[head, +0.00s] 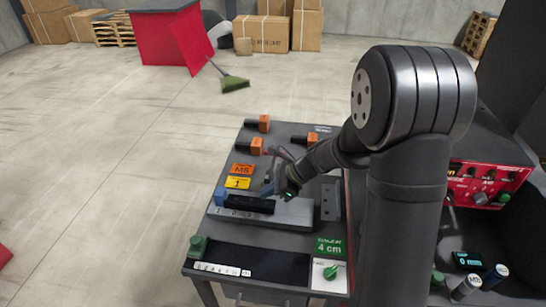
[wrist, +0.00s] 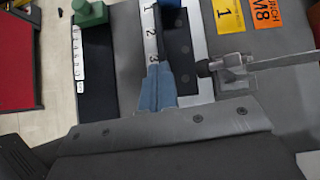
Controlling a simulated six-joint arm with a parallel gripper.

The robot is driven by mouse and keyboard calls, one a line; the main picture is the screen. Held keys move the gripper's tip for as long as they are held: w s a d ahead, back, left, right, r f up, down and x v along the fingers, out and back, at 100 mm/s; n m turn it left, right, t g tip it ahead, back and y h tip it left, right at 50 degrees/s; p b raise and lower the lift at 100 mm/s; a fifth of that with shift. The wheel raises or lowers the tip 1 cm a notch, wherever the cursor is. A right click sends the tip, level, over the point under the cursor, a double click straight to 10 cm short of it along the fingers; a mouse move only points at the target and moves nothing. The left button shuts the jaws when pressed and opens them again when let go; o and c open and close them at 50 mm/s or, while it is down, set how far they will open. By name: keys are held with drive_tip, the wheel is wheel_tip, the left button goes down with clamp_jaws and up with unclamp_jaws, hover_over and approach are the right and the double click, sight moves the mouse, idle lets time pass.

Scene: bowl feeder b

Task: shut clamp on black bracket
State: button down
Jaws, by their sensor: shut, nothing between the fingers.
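The black bracket (head: 248,204) lies on a light grey numbered fixture strip (head: 222,212) near the table's left side. In the wrist view the bracket (wrist: 179,45) is a dark bar with holes, partly hidden by my fingers. A grey metal clamp arm (wrist: 235,65) with a dark tip reaches in from the right. Its tip is close to the bracket's right edge; I cannot tell whether they touch.
A blue block (head: 221,196) stands at the bracket's left end. Several orange-ended pieces (head: 257,146) stand toward the back. A green knob (head: 197,245) and a black tray (head: 265,264) are at the front. A red control box (head: 485,183) stands right.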

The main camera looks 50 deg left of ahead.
drive_tip(key=w+a+r+n+t+h, duration=0.1)
drive_tip(key=r+n, duration=0.1)
drive_tip(key=n, duration=0.1)
drive_tip(key=a+r+n+t+h, duration=0.1)
drive_tip(key=r+n, duration=0.1)
drive_tip(key=n, duration=0.2)
drive_tip(key=w+a+r+n+t+h, duration=0.1)
drive_tip(key=a+r+n+t, duration=0.1)
drive_tip(key=n, duration=0.2)
drive_tip(key=shift+w, duration=0.3)
drive_tip(key=w+a+r+n+t, duration=0.3)
drive_tip(key=r+n, duration=0.3)
drive_tip(key=r, duration=0.2)
drive_tip(key=shift+w+a+t+h, duration=0.35)
drive_tip(key=shift+w+t+h, duration=0.05)
drive_tip(key=shift+t, duration=0.3)
drive_tip(key=shift+f, duration=0.15)
hover_over(271, 169)
drive_tip(key=f, duration=0.9)
drive_tip(key=shift+s+d+f, duration=0.1)
drive_tip(key=shift+d+f, duration=0.25)
drive_tip(key=shift+s+d+f, duration=0.5)
drive_tip(key=shift+s+d, duration=0.3)
drive_tip(key=shift+s+d+f, duration=0.4)
drive_tip(key=shift+s, duration=0.05)
